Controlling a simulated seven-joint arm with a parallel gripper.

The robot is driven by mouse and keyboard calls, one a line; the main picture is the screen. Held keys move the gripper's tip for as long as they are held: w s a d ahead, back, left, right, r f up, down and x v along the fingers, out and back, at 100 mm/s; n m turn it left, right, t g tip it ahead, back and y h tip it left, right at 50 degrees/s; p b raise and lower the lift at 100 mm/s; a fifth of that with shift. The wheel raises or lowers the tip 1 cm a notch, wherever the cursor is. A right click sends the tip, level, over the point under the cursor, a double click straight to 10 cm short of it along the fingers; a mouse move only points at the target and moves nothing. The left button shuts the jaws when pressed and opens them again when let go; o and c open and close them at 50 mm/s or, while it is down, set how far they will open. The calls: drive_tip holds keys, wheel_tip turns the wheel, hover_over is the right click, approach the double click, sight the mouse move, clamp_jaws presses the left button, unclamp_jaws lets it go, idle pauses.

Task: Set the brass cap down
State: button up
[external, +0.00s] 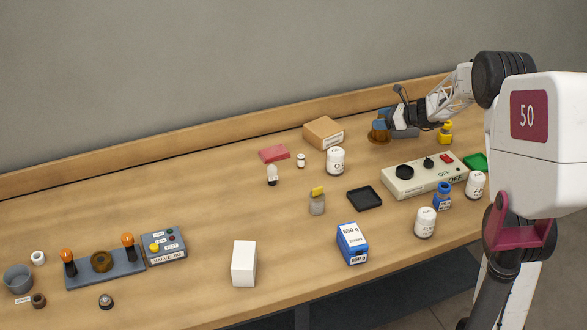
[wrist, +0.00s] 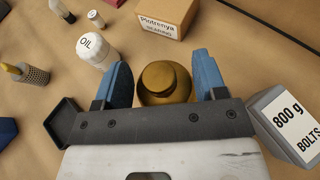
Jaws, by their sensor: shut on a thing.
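The brass cap (wrist: 165,82) is a round, dark golden piece with a smaller round top, seen between my blue fingers in the wrist view. My gripper (wrist: 162,76) is shut on it, one finger on each side. In the external view my gripper (external: 381,126) is low at the back right of the table, with the brass cap (external: 379,138) partly hidden by the fingers. Its lower edge is at or very near the table top; I cannot tell whether it touches.
The grey bolts box (wrist: 292,122) stands close right of my gripper. The oil bottle (wrist: 97,48) and a cardboard box (wrist: 166,17) stand to the left and behind. A control box (external: 425,177) and a black tray (external: 364,198) lie nearer the front. Bare table shows left of the cap.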

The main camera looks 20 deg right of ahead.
sight(387, 136)
drive_tip(key=shift+f, duration=1.75)
drive_tip(key=shift+f, duration=1.9)
drive_tip(key=shift+f, duration=0.15)
drive_tip(key=o, duration=1.2)
drive_tip(key=shift+c, duration=0.2)
drive_tip(key=shift+r, duration=0.2)
drive_tip(key=v, duration=1.2)
drive_tip(key=shift+a, duration=0.15)
